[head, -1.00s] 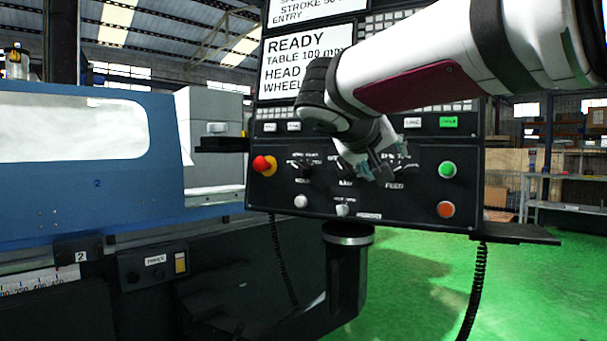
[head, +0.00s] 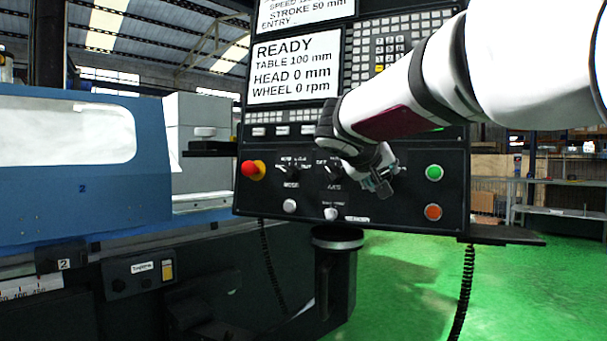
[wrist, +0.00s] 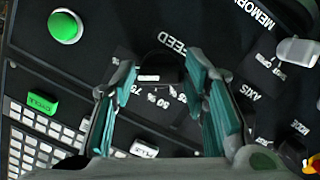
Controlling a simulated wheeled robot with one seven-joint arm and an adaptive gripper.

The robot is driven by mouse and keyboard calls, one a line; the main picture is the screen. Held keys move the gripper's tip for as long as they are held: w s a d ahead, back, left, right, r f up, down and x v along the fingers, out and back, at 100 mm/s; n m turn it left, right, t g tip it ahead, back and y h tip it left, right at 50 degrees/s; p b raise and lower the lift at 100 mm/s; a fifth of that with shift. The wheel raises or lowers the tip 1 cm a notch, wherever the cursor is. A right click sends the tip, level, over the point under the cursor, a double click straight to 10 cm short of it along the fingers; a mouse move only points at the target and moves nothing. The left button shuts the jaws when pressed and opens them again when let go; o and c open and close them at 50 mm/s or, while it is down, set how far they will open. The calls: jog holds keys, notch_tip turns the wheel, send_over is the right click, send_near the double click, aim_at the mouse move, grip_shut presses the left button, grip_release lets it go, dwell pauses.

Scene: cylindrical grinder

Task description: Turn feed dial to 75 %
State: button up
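The feed dial (wrist: 158,68) is a dark knob on the black control panel, with the FEED label (wrist: 170,43) beside it in the wrist view. Scale marks reading 75 and 50 % show just below it there. I cannot tell surely which mark it points to. My gripper (wrist: 158,62) is open, with one teal-padded finger on each side of the dial. Whether the pads touch it is unclear. In the head view my gripper (head: 380,182) is at the right part of the panel and hides the feed dial.
The axis dial (head: 334,172) and mode dial (head: 292,170) are left of my gripper. A green button (head: 433,172) and an orange button (head: 433,212) are to its right. A red emergency stop (head: 251,169) is at the panel's left. The display (head: 295,68) reads READY.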

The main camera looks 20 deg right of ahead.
jog(key=c, duration=0.6)
jog(key=shift+o, duration=0.2)
jog(key=shift+n, duration=0.3)
jog(key=shift+n+h+b, duration=0.4)
jog(key=shift+n+b, duration=0.15)
jog(key=shift+n, duration=0.55)
jog(key=shift+n+h+b, duration=0.4)
jog(key=shift+n+b, duration=0.05)
jog(key=shift+n, duration=1.65)
jog(key=o, duration=1.2)
jog(key=shift+c, duration=0.2)
